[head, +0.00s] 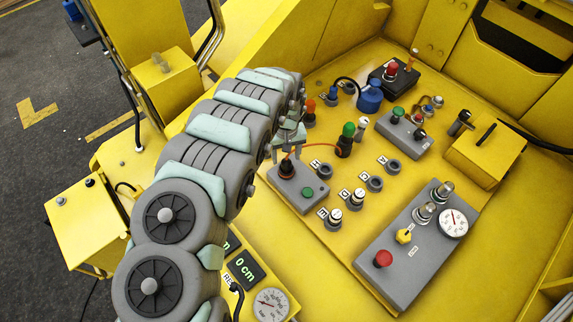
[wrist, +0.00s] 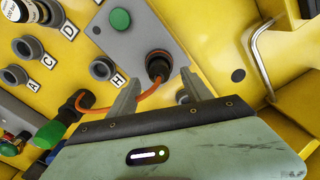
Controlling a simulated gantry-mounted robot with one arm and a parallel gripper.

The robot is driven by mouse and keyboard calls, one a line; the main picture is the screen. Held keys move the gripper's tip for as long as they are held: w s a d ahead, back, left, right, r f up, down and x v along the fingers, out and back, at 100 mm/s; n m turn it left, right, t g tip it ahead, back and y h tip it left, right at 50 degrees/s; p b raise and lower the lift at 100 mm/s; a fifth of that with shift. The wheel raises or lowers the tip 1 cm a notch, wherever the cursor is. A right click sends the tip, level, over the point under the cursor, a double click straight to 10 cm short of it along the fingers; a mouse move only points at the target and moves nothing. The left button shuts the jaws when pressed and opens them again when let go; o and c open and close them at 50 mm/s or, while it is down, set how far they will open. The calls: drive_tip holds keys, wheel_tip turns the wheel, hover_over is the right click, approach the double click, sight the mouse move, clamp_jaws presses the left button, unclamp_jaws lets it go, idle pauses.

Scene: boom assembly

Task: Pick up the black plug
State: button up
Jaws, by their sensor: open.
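A black plug (head: 287,170) with an orange ring stands on a small grey box (head: 310,205), next to a green button. An orange cable runs from it to a black connector with a green top (head: 345,140). In the wrist view the black plug (wrist: 158,65) appears between and just beyond my fingertips. My gripper (wrist: 160,78) is open with nothing between its fingers. In the head view my gripper (head: 288,147) hangs above the plug, behind it in the picture. I cannot tell the exact gap between fingers and plug.
Labelled sockets stand near the grey box, including socket H (wrist: 103,68). A large grey panel (head: 400,250) with a gauge and red button lies to the right. A bent metal handle (wrist: 262,45) rises from the yellow surface in the wrist view.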

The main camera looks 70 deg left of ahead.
sight(286, 160)
drive_tip(key=shift+f+p, duration=0.6)
drive_tip(key=shift+f, duration=1.85)
clamp_jaws()
